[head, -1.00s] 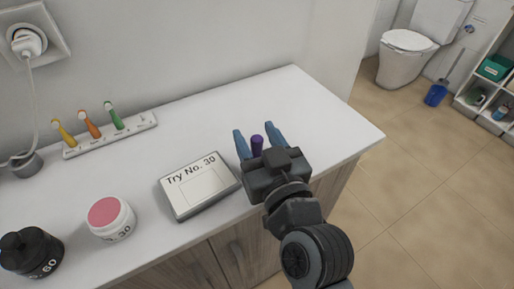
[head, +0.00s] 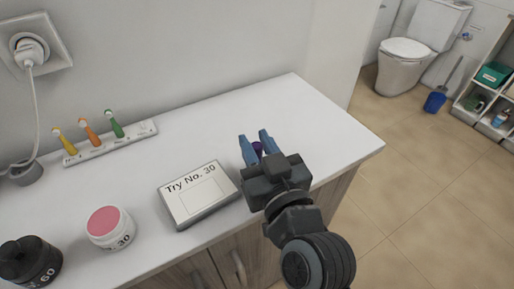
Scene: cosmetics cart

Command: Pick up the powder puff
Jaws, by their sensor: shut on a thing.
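My gripper (head: 257,147) is over the right part of the white countertop, its blue fingers pointing toward the wall. It is shut on a small purple thing (head: 258,147), of which only the top shows between the fingers. I cannot tell from its visible part whether it is the powder puff. No other thing in view can be clearly told as a powder puff. A jar with a pink top (head: 104,222), marked 30, stands at the left front.
A grey-framed panel reading "Try No. 30" (head: 198,197) lies left of my gripper. A black jar (head: 28,262) stands at the front left. A white holder (head: 148,128) with yellow, orange and green brushes is near the wall. The countertop (head: 310,115) is clear behind and right.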

